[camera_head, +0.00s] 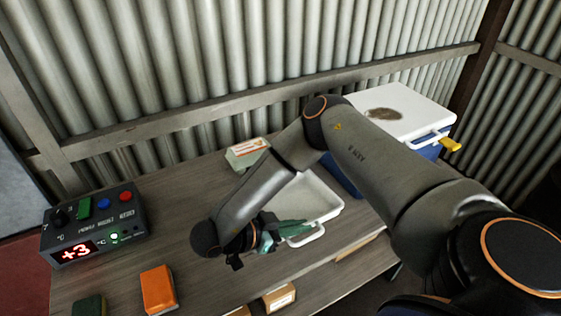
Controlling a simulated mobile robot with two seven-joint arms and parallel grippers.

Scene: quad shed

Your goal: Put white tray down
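The white tray (322,197) is at the middle of the wooden workbench, partly hidden behind my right arm. It looks level and empty where I can see it. Its near side has a white loop handle (307,238). My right gripper (290,228) is at this near side, with teal fingers over or against the rim beside the handle. The forearm and wrist hide part of the grip, so I cannot tell whether the fingers are closed on it. I also cannot tell whether the tray's underside touches the bench. My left gripper is not in view.
A blue cooler with a white lid (405,108) stands behind at right. A black control box (95,228) showing +3 is at left. An orange block (158,289), a green block (90,306) and a cardboard box (279,297) are in front. A pale box (247,152) stands behind the tray.

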